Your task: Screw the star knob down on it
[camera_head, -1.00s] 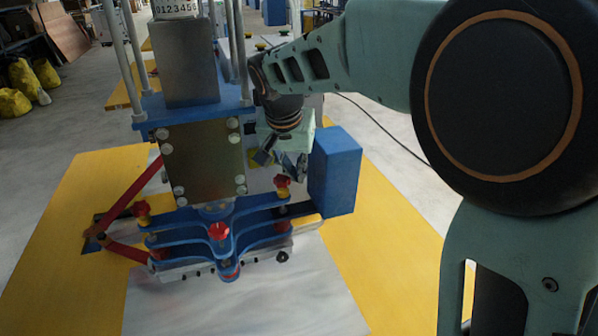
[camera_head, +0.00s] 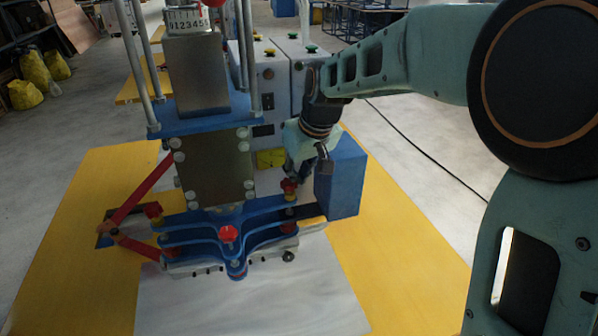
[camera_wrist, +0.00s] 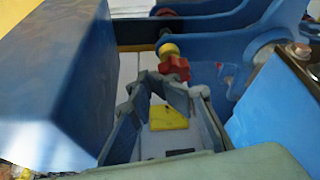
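A red star knob (camera_head: 289,186) sits at the right rear of the blue clamp arms (camera_head: 262,210). In the wrist view, the red star knob (camera_wrist: 174,67) is on a threaded stud with a yellow collar (camera_wrist: 168,50) beyond it. My gripper (camera_head: 302,176) is just behind and above this knob in the head view. In the wrist view, my gripper (camera_wrist: 160,84) is open and empty, its fingertips close to the knob but not around it. Whether they touch it cannot be told. Other red knobs sit at the front (camera_head: 228,233) and left (camera_head: 153,210).
A blue block (camera_head: 340,178) stands close to the right of my gripper, and fills the left of the wrist view (camera_wrist: 60,80). The steel press body (camera_head: 215,168) rises to the left. Grey cabinets (camera_head: 300,70) stand behind. The metal plate (camera_head: 245,300) in front is clear.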

